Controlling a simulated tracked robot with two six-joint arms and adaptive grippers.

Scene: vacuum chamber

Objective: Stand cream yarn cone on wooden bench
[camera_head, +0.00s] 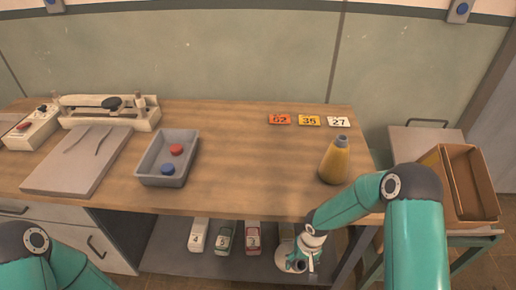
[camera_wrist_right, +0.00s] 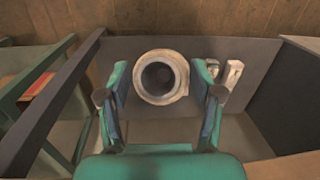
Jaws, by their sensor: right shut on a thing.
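The cream yarn cone (camera_wrist_right: 160,99) shows end-on in the right wrist view, a pale ring around a dark hole. My right gripper (camera_wrist_right: 160,82) has a finger on each side of it and is shut on it. In the head view my right gripper (camera_head: 301,261) is low at the bench's front, by the lower shelf; it and the arm partly hide what it holds there. The wooden bench (camera_head: 240,150) has a bare stretch of top in its middle. My left arm shows at the lower left, but its gripper is out of view.
A yellow cone (camera_head: 335,161) stands at the bench's right. A grey tray (camera_head: 152,173) with red and blue pieces is left of centre. Number tags (camera_head: 309,121) lie at the back. Several numbered items (camera_head: 224,237) are on the lower shelf (camera_head: 185,261). A cardboard box (camera_head: 470,185) is at right.

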